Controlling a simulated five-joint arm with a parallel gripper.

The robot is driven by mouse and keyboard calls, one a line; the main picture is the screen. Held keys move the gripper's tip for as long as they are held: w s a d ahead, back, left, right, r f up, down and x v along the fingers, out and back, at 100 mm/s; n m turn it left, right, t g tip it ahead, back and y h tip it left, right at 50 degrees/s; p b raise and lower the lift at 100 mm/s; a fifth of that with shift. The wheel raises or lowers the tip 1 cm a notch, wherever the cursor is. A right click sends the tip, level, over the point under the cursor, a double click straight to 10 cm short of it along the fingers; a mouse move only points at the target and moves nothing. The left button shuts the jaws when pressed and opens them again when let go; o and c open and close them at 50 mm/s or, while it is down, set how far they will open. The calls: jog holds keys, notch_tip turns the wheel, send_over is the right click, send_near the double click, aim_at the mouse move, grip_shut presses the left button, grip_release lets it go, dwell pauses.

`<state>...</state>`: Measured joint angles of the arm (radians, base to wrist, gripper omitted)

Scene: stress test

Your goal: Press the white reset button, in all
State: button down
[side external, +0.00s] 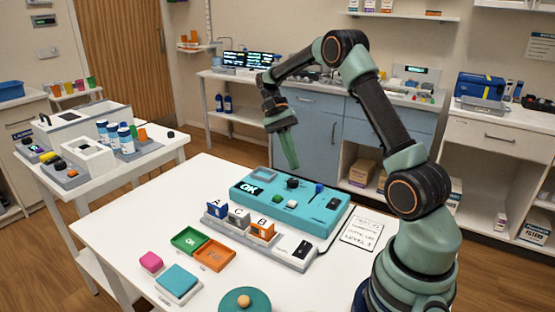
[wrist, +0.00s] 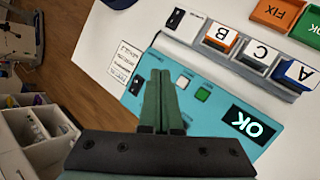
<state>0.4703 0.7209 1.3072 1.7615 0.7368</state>
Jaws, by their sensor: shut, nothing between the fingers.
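The teal console (side external: 250,200) lies on the white table and also shows in the wrist view (wrist: 205,135). In the wrist view, the white button (wrist: 183,82) sits on its face beside a green button (wrist: 203,94). A lit display (wrist: 250,122) on the console reads OK. My gripper (side external: 294,167) is shut and empty, its fingers pointing down above the console's back part. In the wrist view the fingertips (wrist: 160,76) are just left of the white button.
In front of the console stands a grey rack with lettered blocks A (side external: 218,208), C (side external: 238,217) and B (side external: 262,229). A green tray (side external: 188,240) and an orange tray (side external: 214,255) lie nearer. A printed card (side external: 362,231) lies right of the console.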

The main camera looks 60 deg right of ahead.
aim_at(292, 200)
jog(key=shift+f, duration=0.1)
dwell(0.3)
jog(key=shift+f, duration=4.3)
jog(key=shift+f, duration=0.1)
jog(key=shift+d+f, duration=0.1)
jog(key=shift+f, duration=0.25)
jog(key=shift+f, duration=0.45)
jog(key=shift+r, duration=0.9)
jog(key=shift+r, duration=0.1)
jog(key=shift+r, duration=2.4)
